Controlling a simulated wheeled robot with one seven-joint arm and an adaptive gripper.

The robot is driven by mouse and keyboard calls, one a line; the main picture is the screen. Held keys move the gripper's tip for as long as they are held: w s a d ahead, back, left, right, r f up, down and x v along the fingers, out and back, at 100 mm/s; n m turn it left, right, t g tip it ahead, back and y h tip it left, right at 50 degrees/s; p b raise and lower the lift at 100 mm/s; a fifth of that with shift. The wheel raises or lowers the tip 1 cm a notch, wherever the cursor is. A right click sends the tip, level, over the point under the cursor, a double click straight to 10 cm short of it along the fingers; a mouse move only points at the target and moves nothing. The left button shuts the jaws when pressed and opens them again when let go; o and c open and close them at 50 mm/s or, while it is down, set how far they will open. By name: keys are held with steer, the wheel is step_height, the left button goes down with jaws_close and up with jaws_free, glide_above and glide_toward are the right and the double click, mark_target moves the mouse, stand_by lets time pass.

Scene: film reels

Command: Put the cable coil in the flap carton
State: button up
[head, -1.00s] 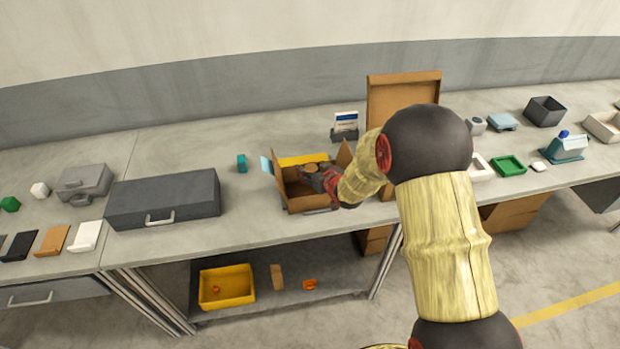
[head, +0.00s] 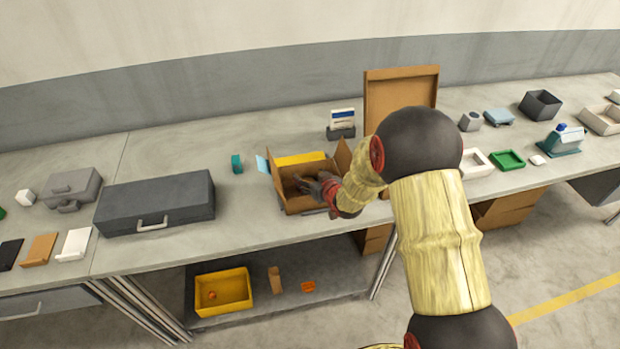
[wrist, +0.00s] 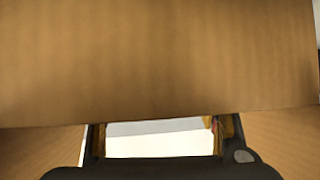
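The flap carton (head: 302,207) stands on the bench near its front edge. Its flaps are up, with a yellow panel at the back and a pale blue tab at the left. My gripper (head: 318,189) reaches into the carton from the right. A small brownish shape (head: 297,184) lies at the fingertips inside the carton; I cannot tell if it is the cable coil or if it is held. In the wrist view a cardboard panel (wrist: 160,60) fills the top and hides the fingertips. The visible finger parts stand apart with a white and grey surface between them.
A long grey case (head: 155,203) lies left of the carton. A small teal object (head: 237,163) and a card holder (head: 341,131) stand near it. A tall cardboard box (head: 400,86) stands behind my arm. A yellow bin (head: 223,291) is on the lower shelf.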

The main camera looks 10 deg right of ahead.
steer(key=shift+o, duration=1.4)
steer(key=shift+s+f, duration=0.2)
steer(key=shift+f, duration=0.1)
steer(key=shift+r, duration=0.15)
steer(key=shift+r+p, duration=0.25)
steer(key=shift+p, duration=0.15)
steer(key=s+d+r+m+g+h+p, duration=0.1)
steer(key=s+d+r+g+h, duration=0.15)
steer(key=s+r, duration=0.85)
steer(key=s+d+r+m+g+h+p, duration=0.1)
steer(key=s+d+r, duration=0.2)
steer(key=s+r, duration=0.8)
steer(key=s+a+r+g, duration=0.1)
steer(key=s+a+r, duration=0.1)
steer(key=s, duration=0.8)
steer(key=s+a+r+g+y, duration=0.1)
steer(key=s+r, duration=0.3)
steer(key=s, duration=0.5)
steer(key=shift+s+a+g, duration=0.4)
steer(key=shift+a+g, duration=0.15)
steer(key=shift+a, duration=0.25)
